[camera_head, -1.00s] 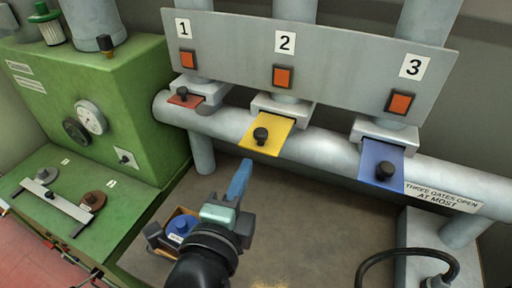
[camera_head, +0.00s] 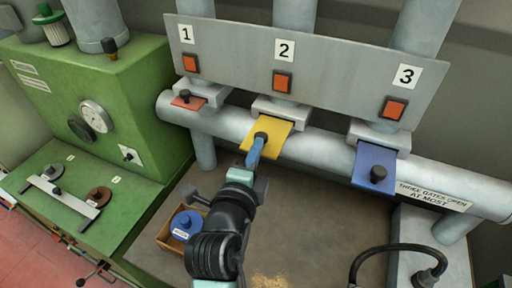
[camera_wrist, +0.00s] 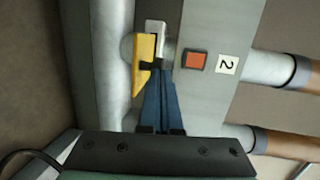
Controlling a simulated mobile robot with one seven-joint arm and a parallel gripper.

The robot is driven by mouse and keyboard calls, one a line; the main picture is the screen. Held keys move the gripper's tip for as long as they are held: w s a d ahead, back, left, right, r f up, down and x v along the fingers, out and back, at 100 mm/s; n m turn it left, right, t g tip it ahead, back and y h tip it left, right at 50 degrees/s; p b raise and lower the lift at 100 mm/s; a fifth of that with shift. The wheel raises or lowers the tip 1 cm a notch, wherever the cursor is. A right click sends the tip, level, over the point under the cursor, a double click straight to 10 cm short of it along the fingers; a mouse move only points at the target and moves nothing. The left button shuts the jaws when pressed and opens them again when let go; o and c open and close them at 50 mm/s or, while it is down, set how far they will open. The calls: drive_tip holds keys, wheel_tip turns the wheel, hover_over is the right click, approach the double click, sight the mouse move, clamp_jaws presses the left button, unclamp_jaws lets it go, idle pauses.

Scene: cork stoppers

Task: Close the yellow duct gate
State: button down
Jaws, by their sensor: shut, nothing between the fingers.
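The yellow duct gate (camera_head: 276,137) is a flat plate with a black knob (camera_head: 261,138), sticking out toward me from its grey slot under label 2. My gripper (camera_head: 256,150) has blue fingers that are shut, with the tips at the front of the knob. In the wrist view the yellow gate (camera_wrist: 143,66) and its knob (camera_wrist: 146,65) lie just beyond the shut fingertips (camera_wrist: 156,72). The tips look very close to the knob; I cannot tell if they touch it.
The red gate (camera_head: 187,102) is at left and the blue gate (camera_head: 375,166) at right, each with a black knob. An orange square (camera_head: 282,82) sits above the yellow gate. A thick grey pipe (camera_head: 330,148) runs behind. A box with a blue knobbed object (camera_head: 185,224) stands below.

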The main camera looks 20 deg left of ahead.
sight(271, 138)
drive_tip(key=w+b, duration=0.2)
drive_tip(key=w, duration=0.2)
drive_tip(key=w+b, duration=0.2)
drive_tip(key=w, duration=0.1)
drive_tip(key=shift+w+d+f, duration=0.15)
drive_tip(key=shift+w, duration=0.25)
drive_tip(key=shift+r, duration=0.35)
drive_tip(key=shift+d+f, duration=0.1)
drive_tip(key=shift+d, duration=0.1)
